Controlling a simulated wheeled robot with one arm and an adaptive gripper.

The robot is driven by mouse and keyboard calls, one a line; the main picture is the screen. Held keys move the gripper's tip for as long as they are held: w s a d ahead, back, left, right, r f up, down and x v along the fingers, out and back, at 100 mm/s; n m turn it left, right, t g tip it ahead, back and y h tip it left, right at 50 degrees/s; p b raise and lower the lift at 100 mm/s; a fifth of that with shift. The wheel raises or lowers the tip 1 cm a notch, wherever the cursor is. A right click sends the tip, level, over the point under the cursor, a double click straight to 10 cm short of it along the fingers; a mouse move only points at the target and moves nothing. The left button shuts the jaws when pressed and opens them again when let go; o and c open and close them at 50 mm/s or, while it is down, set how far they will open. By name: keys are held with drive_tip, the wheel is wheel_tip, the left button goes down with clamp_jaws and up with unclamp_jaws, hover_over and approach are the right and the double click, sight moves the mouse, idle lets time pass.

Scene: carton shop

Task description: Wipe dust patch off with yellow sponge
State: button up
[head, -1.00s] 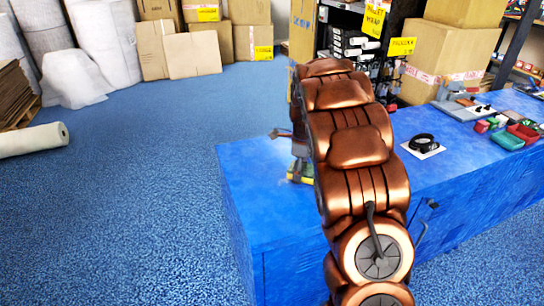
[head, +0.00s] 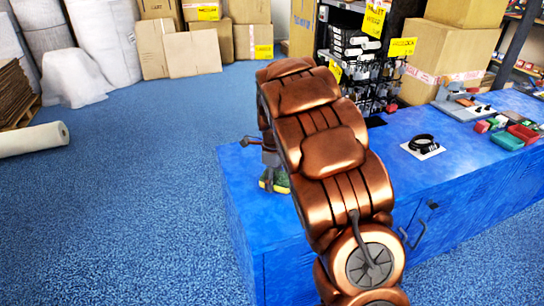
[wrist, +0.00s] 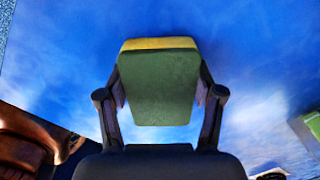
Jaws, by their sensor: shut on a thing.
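The yellow sponge (wrist: 160,43) has a green face (wrist: 158,90) turned toward the wrist camera. My gripper (wrist: 160,98) is shut on it, one finger at each side. In the head view the sponge (head: 280,185) shows small below my gripper (head: 270,160), at the left part of the blue bench top (head: 240,200). It is on or just above the surface; I cannot tell which. Pale, cloudy streaks (wrist: 258,105) show on the blue top around the sponge in the wrist view. I cannot tell whether they are the dust patch or shine. My arm hides part of the bench.
A black ring-shaped item on a white card (head: 423,147) lies right of my arm. Red and green trays (head: 508,140) and a grey device (head: 458,108) are farther right. A black rack (head: 350,75) and cartons (head: 440,60) stand behind. The bench's left end is clear.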

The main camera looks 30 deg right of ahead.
drive_tip(key=shift+a+r+p, duration=0.1)
drive_tip(key=shift+r+p, duration=1.8)
drive_tip(key=shift+r, duration=2.15)
